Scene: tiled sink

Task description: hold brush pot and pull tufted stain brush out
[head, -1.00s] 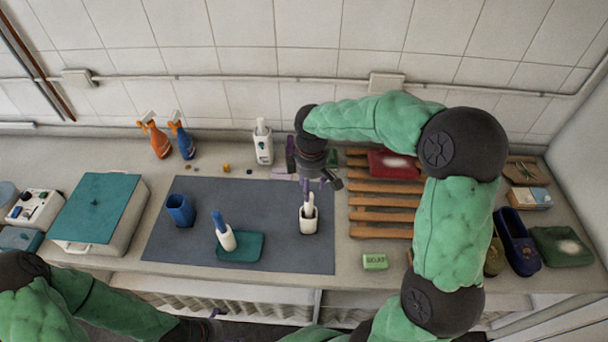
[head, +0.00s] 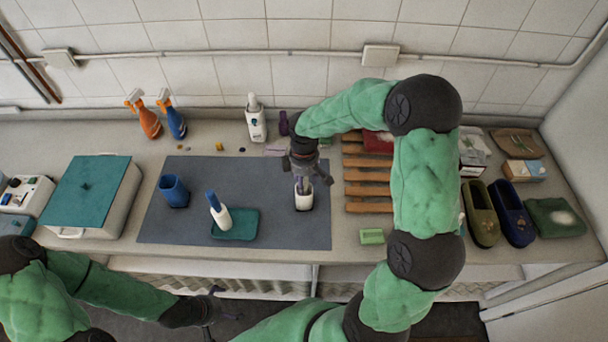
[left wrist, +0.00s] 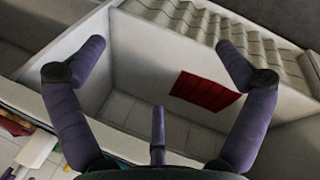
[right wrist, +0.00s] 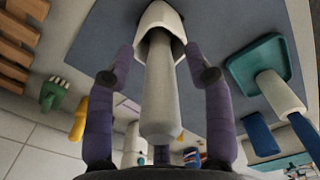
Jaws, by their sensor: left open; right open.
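A white brush pot (head: 304,203) stands on the dark mat, right of centre. The brush (right wrist: 160,95) with a pale handle stands in the pot (right wrist: 158,14); its tufted end is hidden inside. My right gripper (head: 305,183) is above the pot, pointing down. In the right wrist view its open fingers (right wrist: 160,66) are on either side of the handle, with a visible gap at each side. My left gripper (head: 222,302) is open and empty, low in front of the counter edge, away from the pot. In the left wrist view its fingers (left wrist: 160,60) are spread.
A blue cup (head: 173,191) is further left. A wooden slatted rack (head: 368,190) and green soap block (head: 372,237) are on the right. A white bottle (head: 255,122) stands behind.

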